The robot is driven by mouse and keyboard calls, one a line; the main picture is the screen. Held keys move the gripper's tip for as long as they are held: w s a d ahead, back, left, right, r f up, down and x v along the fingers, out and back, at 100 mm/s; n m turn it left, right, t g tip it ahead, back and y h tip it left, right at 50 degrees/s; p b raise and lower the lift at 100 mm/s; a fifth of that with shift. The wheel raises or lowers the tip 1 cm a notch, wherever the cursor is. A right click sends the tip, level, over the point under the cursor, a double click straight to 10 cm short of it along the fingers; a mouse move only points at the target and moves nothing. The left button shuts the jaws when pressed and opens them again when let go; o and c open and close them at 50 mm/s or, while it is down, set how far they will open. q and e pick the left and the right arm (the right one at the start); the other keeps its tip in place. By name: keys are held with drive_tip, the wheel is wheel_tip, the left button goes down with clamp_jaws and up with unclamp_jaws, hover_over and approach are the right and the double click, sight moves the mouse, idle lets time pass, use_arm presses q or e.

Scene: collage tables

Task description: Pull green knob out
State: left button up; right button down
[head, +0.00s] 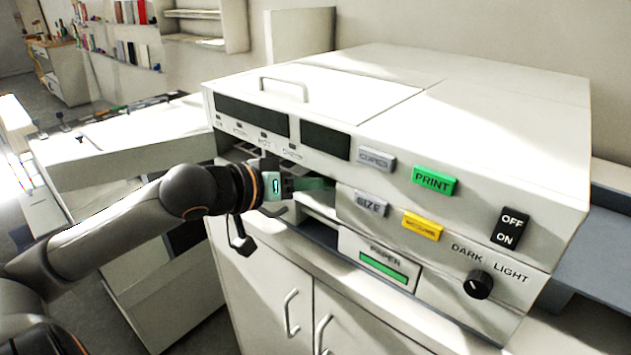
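A large white copier-like machine (480,130) stands on a white cabinet. A dark green piece (316,184), which looks like the green knob, shows in the shadowed opening at the machine's front left. My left gripper (290,186) reaches in from the left, with its fingertips at the left end of this green piece. The fingers are small and dark here, so I cannot tell whether they are closed on it. The gripper hides part of the opening. My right gripper is out of view.
The machine's front carries a green PRINT button (433,181), a yellow button (422,227), a black OFF/ON switch (509,228) and a black dial (478,285). A paper drawer (380,258) sits below the opening. Cabinet handles (291,313) stick out underneath.

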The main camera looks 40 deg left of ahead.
use_arm(q)
drive_tip(key=shift+w, duration=0.15)
drive_tip(key=shift+c, duration=0.2)
clamp_jaws()
